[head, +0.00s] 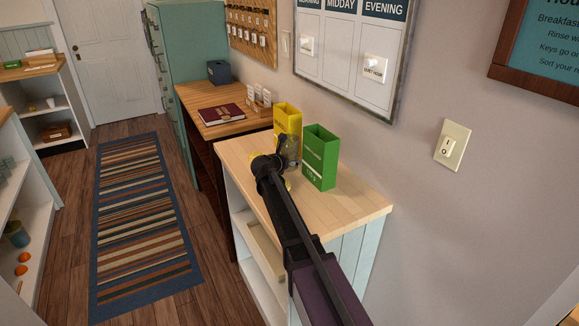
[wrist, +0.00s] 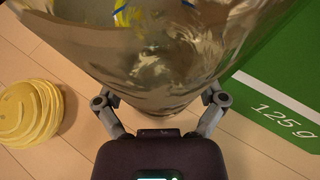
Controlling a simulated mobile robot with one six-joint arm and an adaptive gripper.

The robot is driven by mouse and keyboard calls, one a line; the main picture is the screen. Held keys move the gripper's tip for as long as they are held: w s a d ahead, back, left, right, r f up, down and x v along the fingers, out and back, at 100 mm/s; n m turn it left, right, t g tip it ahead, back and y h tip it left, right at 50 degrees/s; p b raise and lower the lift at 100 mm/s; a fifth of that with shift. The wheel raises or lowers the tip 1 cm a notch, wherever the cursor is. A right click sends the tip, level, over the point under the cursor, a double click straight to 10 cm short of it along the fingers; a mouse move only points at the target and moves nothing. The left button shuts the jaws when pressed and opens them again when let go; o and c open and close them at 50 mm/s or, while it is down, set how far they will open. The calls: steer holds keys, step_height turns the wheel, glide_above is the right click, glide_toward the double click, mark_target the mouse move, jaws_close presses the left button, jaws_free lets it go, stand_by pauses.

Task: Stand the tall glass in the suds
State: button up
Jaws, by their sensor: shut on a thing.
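A clear, smoky glass (wrist: 150,60) fills the top middle of the wrist view, between the two fingers of my gripper (wrist: 161,100). My gripper is shut on the glass. In the head view the glass (head: 290,147) shows just beyond my gripper (head: 277,162), over the wooden counter and between a yellow box and a green box. I cannot tell whether its base touches the counter. No suds can be made out in either view.
The yellow box (head: 288,120) stands behind the glass and the green box (head: 320,160) close to its right. A round, ridged yellow thing (wrist: 30,114) lies left of the glass. The wooden counter (head: 355,203) is clear at its near right end.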

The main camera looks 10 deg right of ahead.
steer(key=shift+f, duration=0.25)
steer(key=o, duration=1)
steer(key=shift+r, duration=0.15)
steer(key=shift+s+a+r+p, duration=0.3)
steer(key=shift+s+a, duration=0.05)
steer(key=shift+s, duration=0.1)
steer(key=p+v, duration=0.3)
steer(key=v, duration=0.6)
steer(key=shift+s+a+r+p, duration=0.15)
steer(key=shift+s+a+p, duration=0.1)
steer(key=shift+p, duration=0.1)
steer(key=shift+s+a+r, duration=0.15)
steer(key=shift+s+a, duration=0.15)
steer(key=shift+s, duration=0.05)
